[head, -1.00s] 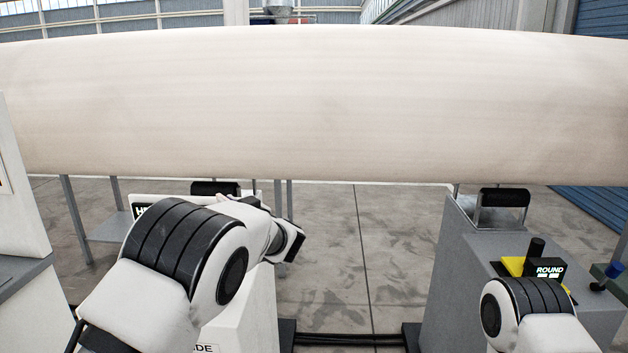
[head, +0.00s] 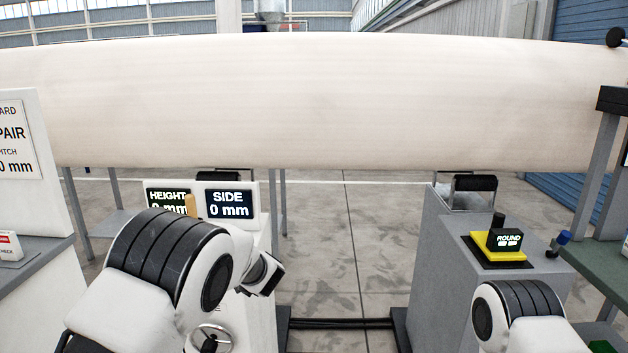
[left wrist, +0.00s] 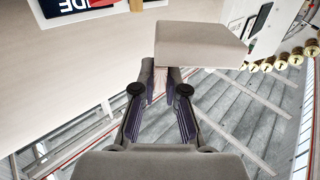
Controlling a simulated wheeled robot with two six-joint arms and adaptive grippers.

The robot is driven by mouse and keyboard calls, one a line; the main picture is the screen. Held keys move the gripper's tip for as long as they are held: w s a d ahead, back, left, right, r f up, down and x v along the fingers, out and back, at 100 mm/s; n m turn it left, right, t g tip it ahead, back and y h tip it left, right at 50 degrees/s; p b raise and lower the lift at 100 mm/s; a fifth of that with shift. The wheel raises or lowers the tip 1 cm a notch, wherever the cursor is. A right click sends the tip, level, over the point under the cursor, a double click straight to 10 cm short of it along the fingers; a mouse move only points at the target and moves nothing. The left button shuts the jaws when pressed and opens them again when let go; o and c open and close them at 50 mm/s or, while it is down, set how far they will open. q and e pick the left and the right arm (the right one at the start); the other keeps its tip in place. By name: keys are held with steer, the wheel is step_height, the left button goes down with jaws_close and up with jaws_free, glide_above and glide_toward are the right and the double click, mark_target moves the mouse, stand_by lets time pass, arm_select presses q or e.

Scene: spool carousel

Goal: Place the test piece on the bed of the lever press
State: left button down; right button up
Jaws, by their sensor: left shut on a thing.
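In the left wrist view my left gripper (left wrist: 163,86) is shut on a narrow pinkish piece (left wrist: 159,84), which I take for the test piece. A pale flat-faced block (left wrist: 200,45) shows just past the fingertips; I cannot tell whether it is joined to the held piece. In the head view my left arm hides most of that gripper. A tan upright bit (head: 190,206) shows above the arm. My right forearm is at lower right, its gripper out of view. I cannot clearly identify the lever press; a black ball knob (head: 615,37) shows at the right edge.
A huge pale roll (head: 320,100) spans the view. A cabinet with a SIDE display (head: 229,204) stands behind my left arm. A green bench (head: 605,262) is at right. Floor between the cabinets is open, with dark cables.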

arm_select(q)
steer(key=s+d+f+m+t+h+b, duration=0.1)
steer(key=s+f+m+t+h, duration=0.15)
steer(key=s+f+h, duration=0.6)
steer(key=s+d+f+m+t+h+b, duration=0.15)
steer(key=s+f+m, duration=0.3)
steer(key=f, duration=0.85)
steer(key=s+d+m+h, duration=0.1)
steer(key=s+h, duration=0.1)
steer(key=s, duration=0.7)
steer(key=shift+d+m+t, duration=0.25)
steer(key=shift+m+t, duration=0.05)
steer(key=shift+t, duration=0.1)
